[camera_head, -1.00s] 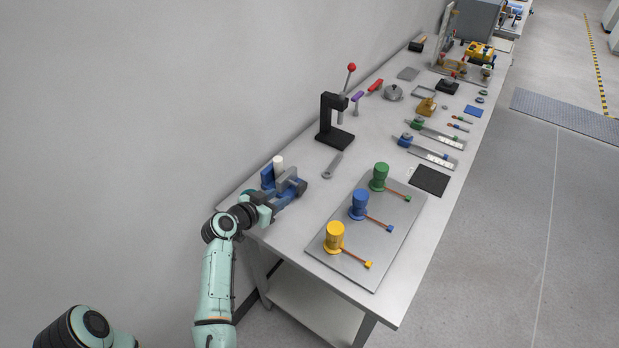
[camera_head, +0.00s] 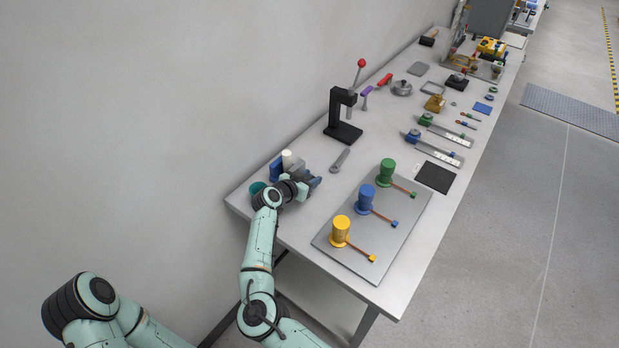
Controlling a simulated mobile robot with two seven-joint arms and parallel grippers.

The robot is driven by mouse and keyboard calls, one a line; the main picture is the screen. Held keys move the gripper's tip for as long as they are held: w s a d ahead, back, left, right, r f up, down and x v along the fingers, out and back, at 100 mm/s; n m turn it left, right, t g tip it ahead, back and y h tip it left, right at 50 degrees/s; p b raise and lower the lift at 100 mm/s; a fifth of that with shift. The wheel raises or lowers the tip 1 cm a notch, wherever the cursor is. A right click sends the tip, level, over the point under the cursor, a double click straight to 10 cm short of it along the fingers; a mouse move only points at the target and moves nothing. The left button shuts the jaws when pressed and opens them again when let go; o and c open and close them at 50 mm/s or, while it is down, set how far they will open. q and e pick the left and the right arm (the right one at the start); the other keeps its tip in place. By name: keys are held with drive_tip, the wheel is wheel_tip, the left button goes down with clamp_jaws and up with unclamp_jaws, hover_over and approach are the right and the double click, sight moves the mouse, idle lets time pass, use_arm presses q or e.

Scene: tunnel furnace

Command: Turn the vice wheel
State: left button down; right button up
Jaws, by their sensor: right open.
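The vice stands at the near left corner of the table in the head view, with a blue part (camera_head: 275,169) and a white cylinder (camera_head: 287,157) at its top. A teal round part (camera_head: 257,187), which looks like the vice wheel, shows at its left end, partly behind my arm. My right gripper (camera_head: 312,182) is open at the right of the vice, its dark fingers pointing right. It overlaps the vice in the picture, and I cannot tell whether they touch. The wrist hides much of the vice's lower part. My left gripper is out of view.
A black press (camera_head: 342,115) with a red-knobbed lever and a grey wrench (camera_head: 341,160) lie beyond the vice. A grey plate (camera_head: 330,240) with yellow, blue and green cylinders is to the right. The wall (camera_head: 130,120) runs close along the table's left side.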

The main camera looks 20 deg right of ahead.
drive_tip(key=shift+s, duration=0.1)
clamp_jaws()
drive_tip(key=shift+d+r+g+y, duration=0.1)
drive_tip(key=shift+g+y, duration=0.4)
drive_tip(key=shift+y, duration=0.2)
drive_tip(key=g+y, duration=0.2)
drive_tip(key=y, duration=0.1)
drive_tip(key=shift+w+d+g, duration=0.15)
drive_tip(key=shift+w+g, duration=0.05)
drive_tip(key=shift+g, duration=0.1)
unclamp_jaws()
drive_tip(key=shift+f, duration=0.2)
